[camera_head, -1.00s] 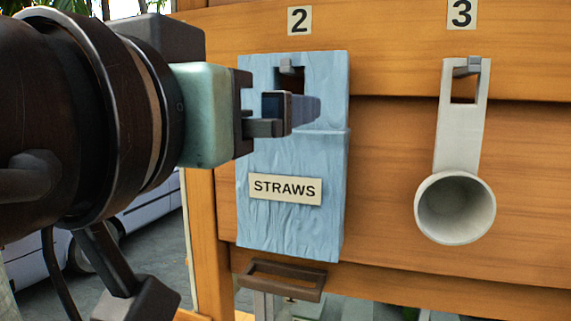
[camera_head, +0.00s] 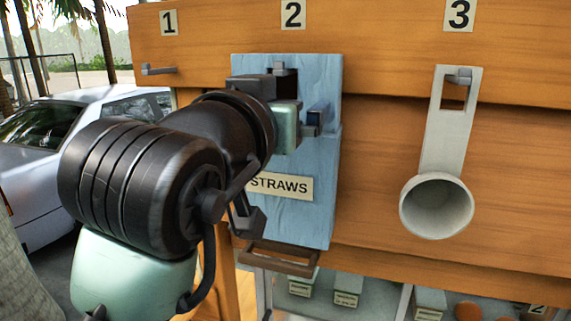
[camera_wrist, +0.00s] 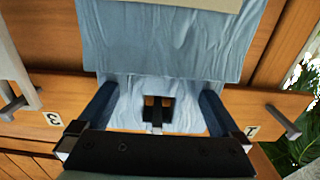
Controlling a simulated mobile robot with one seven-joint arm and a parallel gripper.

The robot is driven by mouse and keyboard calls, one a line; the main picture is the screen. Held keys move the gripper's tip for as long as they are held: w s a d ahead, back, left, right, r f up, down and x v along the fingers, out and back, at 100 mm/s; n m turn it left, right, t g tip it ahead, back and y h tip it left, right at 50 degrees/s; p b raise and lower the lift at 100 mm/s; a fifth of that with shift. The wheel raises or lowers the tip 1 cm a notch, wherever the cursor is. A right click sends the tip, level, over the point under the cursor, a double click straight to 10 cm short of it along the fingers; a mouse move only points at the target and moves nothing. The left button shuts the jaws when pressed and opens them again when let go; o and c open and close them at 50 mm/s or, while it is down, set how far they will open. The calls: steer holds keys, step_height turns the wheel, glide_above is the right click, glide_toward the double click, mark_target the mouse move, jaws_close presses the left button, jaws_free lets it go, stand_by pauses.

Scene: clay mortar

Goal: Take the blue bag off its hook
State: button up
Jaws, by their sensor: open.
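The blue bag (camera_head: 310,215) is a flat, wood-grained light-blue holder with a "STRAWS" label. It hangs upright from the grey hook (camera_head: 279,70) under sign 2, which passes through a square hole in its narrower top. My gripper (camera_head: 303,118) is in front of the bag's upper part, and my arm hides the bag's left side. In the wrist view, which is upside down, the open gripper (camera_wrist: 156,106) has one finger towards each side edge of the bag's top (camera_wrist: 160,45). The hook also shows there between the fingers (camera_wrist: 157,116). I cannot tell whether the fingers touch the bag.
A white cup holder (camera_head: 450,140) hangs from hook 3 on the right. Hook 1 (camera_head: 160,70) is empty on the left. A brown handle (camera_head: 276,260) sticks out below the bag. Wooden boards (camera_head: 400,55) stand close behind.

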steer(key=c, duration=1.2)
steer(key=shift+o, duration=0.2)
steer(key=shift+r, duration=0.1)
steer(key=shift+s+a+r+p, duration=0.2)
steer(key=shift+s+r+p, duration=0.15)
steer(key=shift+r, duration=0.1)
steer(key=s+a+r+p, duration=0.1)
steer(key=s+r, duration=0.1)
steer(key=s, duration=0.2)
steer(key=s+a+r+p, duration=0.1)
steer(key=s+r, duration=0.1)
steer(key=s, duration=0.2)
steer(key=s+a+r+p, duration=0.1)
steer(key=s+a+r, duration=0.1)
steer(key=s+r, duration=0.1)
steer(key=shift+s, duration=0.9)
steer(key=shift+c, duration=0.8)
steer(key=shift+w, duration=0.1)
